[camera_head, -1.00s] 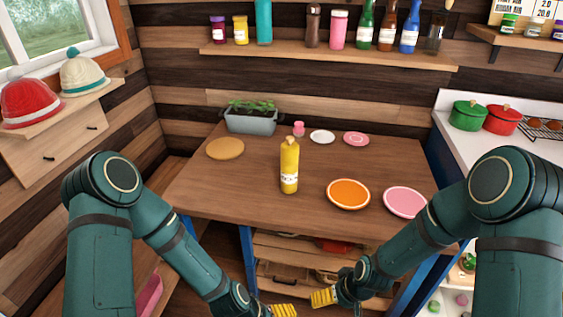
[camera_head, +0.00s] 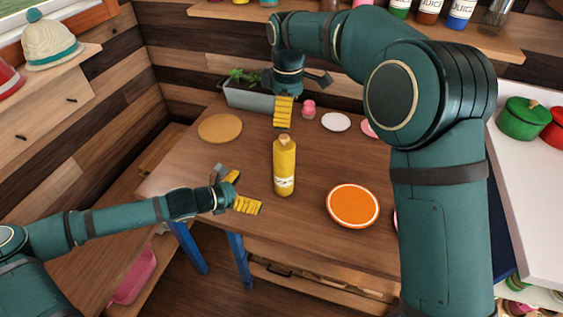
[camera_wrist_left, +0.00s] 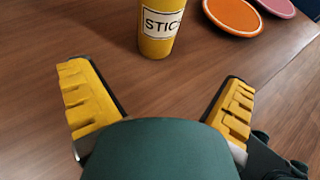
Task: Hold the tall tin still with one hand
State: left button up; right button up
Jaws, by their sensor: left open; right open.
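The tall yellow tin (camera_head: 285,160), with a pale label and a tan stopper, stands upright on the wooden table (camera_head: 215,165). In the left wrist view the tin (camera_wrist_left: 158,40) shows its lower part and a label reading "STIC", ahead of the fingers. My left gripper (camera_head: 242,193) is to the left of the tin, low and apart from it. Its yellow fingers are spread and empty in the left wrist view (camera_wrist_left: 157,85). My right gripper (camera_head: 284,110) is above and behind the tin, pointing down. It is open; one yellow finger shows clearly.
An orange plate (camera_head: 353,207) lies right of the tin. A round wooden board (camera_head: 220,128), planter (camera_head: 250,97), pink jar (camera_head: 309,108) and white plate (camera_head: 336,122) are toward the back. My right arm hides the table's right side. The front left of the table is clear.

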aim_at(285, 181)
pick_arm(q)
jog(key=shift+w+r, duration=0.15)
jog(key=shift+w, duration=0.1)
jog(key=x, duration=1.3)
jog(key=shift+w+d, duration=0.15)
jog(key=shift+c, duration=0.3)
jog(key=c, duration=1.3)
